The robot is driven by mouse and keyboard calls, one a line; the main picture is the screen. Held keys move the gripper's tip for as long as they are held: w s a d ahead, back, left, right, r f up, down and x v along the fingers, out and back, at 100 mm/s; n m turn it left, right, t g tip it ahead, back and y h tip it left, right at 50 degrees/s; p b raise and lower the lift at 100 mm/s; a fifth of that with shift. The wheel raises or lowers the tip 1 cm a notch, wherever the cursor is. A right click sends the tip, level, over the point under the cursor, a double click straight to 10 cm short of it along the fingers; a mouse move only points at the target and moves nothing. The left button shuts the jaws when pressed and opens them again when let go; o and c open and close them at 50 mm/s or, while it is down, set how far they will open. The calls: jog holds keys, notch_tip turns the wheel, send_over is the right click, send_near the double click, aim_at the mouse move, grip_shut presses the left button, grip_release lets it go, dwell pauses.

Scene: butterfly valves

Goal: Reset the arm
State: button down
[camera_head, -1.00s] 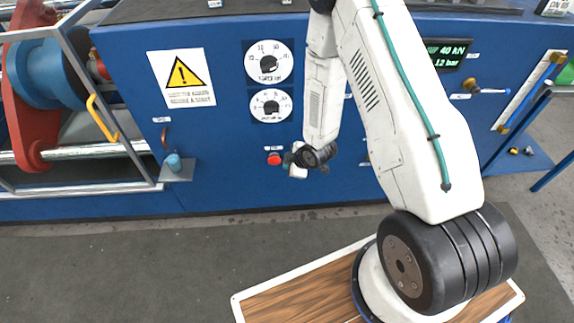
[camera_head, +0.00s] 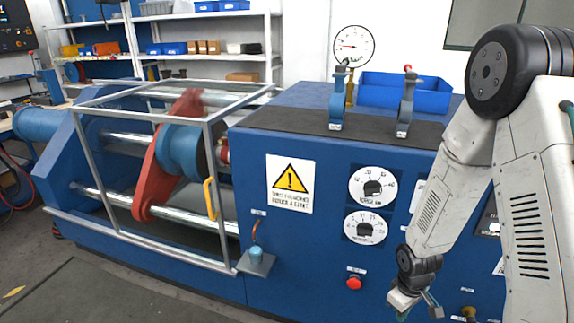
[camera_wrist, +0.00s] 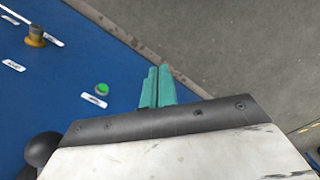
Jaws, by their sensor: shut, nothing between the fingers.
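My gripper shows in the wrist view (camera_wrist: 158,88), its two teal fingers close together with nothing between them. In the head view my gripper (camera_head: 416,308) hangs low at the lower right, in front of the blue machine panel, right of the red push button (camera_head: 354,283). My arm comes down to it from the upper right, folded at the elbow. In the wrist view the fingers lie over the edge between the blue panel and the grey floor, to the right of a green button (camera_wrist: 102,89). I cannot tell whether the gripper touches the panel.
The blue machine (camera_head: 330,205) carries two gauges (camera_head: 372,186) and a warning sign (camera_head: 290,183). Two butterfly valves (camera_head: 337,103) (camera_head: 405,108) stand on its top near a blue bin (camera_head: 405,91). A guard frame with a yellow handle (camera_head: 211,198) is at left. Grey floor (camera_wrist: 215,55) is clear.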

jog(key=s+a+r+m, duration=0.1)
jog(key=s+r, duration=0.5)
jog(key=r, duration=0.6)
jog(key=s+a+r+m+t, duration=0.1)
jog(key=s+a+r+m, duration=0.1)
jog(key=s+r, duration=0.5)
jog(key=s+a+r+m, duration=0.1)
jog(key=s+r+m, duration=0.2)
jog(key=r, duration=1.6)
jog(key=s, duration=0.4)
jog(key=shift+a+r+t, duration=0.15)
jog(key=shift+r+t, duration=0.05)
jog(key=shift+t, duration=0.2)
jog(key=shift+s, duration=0.1)
